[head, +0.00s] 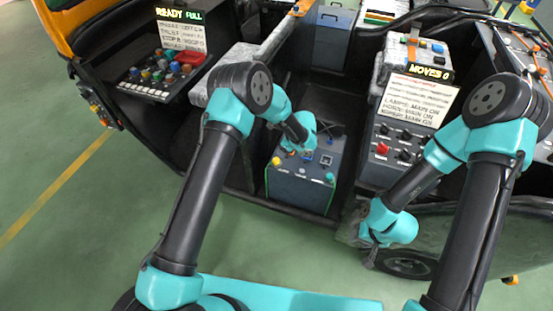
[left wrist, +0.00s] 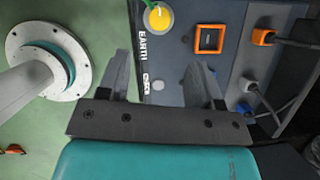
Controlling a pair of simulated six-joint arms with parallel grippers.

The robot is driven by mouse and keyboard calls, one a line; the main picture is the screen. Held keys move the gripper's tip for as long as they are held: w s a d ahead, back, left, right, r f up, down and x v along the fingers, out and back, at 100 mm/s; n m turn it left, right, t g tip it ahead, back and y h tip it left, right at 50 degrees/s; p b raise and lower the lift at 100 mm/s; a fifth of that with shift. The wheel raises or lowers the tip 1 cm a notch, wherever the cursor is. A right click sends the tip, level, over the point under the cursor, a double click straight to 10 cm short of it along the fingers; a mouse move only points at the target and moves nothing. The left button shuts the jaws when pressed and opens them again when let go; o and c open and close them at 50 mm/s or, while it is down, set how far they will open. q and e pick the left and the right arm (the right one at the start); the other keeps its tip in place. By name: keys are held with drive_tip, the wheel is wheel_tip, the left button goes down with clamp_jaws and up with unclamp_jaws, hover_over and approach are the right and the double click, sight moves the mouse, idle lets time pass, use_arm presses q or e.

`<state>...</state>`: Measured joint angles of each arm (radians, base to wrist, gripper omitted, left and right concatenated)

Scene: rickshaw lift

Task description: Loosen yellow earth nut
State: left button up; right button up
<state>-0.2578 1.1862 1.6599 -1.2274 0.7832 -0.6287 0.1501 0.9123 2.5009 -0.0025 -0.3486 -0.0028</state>
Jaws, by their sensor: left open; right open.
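The yellow earth nut (head: 276,161) is a small round knob at the top left corner of a grey box in the head view. In the left wrist view the yellow nut (left wrist: 157,18) sits on a pale ring beside the printed word EARTH. My left gripper (left wrist: 165,62) is open, with nothing between its fingers. The nut lies beyond the fingertips, apart from them in the picture. In the head view the left hand is over the box, its fingers mostly hidden. My right gripper (head: 371,256) is open and empty, low near the vehicle's front wheel.
The box top (head: 310,175) also carries a green knob (head: 329,177) and other fittings. The left wrist view shows an orange square socket (left wrist: 209,38) and plugs with cables. Control panels stand left (head: 155,75) and right (head: 405,140). Green floor lies open at left.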

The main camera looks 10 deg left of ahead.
sight(276, 159)
use_arm(q)
drive_tip(key=x, duration=1.1)
drive_tip(key=shift+a+f, duration=0.15)
drive_tip(key=c, duration=0.9)
